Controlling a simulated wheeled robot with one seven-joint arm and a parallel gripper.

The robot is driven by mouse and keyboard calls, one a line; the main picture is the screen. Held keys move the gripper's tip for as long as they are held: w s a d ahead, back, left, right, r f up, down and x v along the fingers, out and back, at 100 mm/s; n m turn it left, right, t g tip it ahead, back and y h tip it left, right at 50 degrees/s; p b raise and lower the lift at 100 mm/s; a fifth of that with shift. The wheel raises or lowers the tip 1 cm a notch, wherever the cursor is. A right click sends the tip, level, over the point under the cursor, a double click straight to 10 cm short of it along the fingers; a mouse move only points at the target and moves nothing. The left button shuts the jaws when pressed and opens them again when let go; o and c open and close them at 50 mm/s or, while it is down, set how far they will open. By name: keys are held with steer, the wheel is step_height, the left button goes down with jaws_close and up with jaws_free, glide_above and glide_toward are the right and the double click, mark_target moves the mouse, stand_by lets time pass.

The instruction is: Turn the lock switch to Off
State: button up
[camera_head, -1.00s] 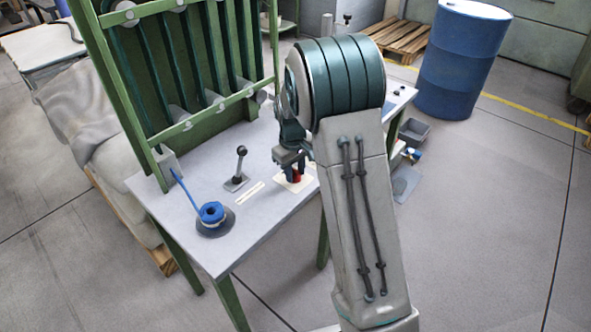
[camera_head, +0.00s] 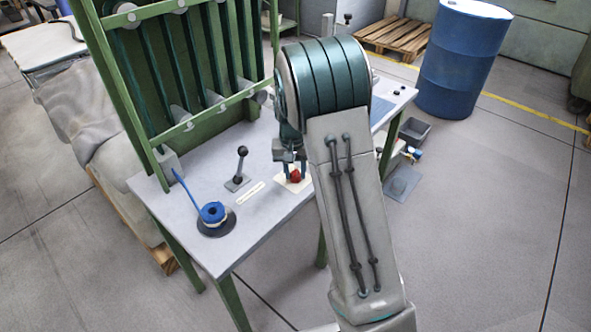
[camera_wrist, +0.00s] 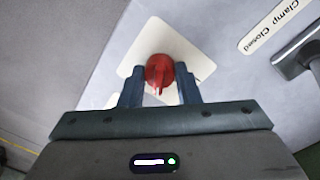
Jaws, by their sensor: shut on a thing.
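The lock switch is a red rotary knob (camera_head: 296,177) on a pale plate (camera_head: 285,184) on the table top. In the wrist view the red knob (camera_wrist: 160,72) sits between the two dark fingers of my gripper (camera_wrist: 160,88). The fingers are shut on the knob from both sides. In the head view my gripper (camera_head: 290,165) reaches down to the knob from above. Any lettering on the plate is too small or hidden to read.
A black-knobbed lever (camera_head: 241,160) stands left of the switch, with a "Clamp Closed" label (camera_wrist: 272,27) in the wrist view. A blue reel-like part (camera_head: 212,213) with a blue handle sits near the table's left front. A green frame (camera_head: 195,70) rises behind.

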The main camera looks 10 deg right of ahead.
steer(key=shift+w, duration=0.1)
stand_by(0.3)
steer(key=o, duration=1)
steer(key=shift+c, duration=0.2)
step_height(320, 180, up, 14)
steer(key=shift+a, duration=0.35)
steer(key=shift+p, duration=0.3)
steer(key=s+r+n+t+p, duration=0.1)
steer(key=s+r+p, duration=0.1)
steer(key=s, duration=1.1)
steer(key=s+r+n+t+p, duration=0.1)
steer(key=s+r, duration=0.3)
steer(key=s, duration=1)
steer(key=shift+s+d+t+y+p, duration=0.2)
steer(key=shift+d+t+y+p, duration=0.1)
steer(key=shift+d+t+p, duration=0.2)
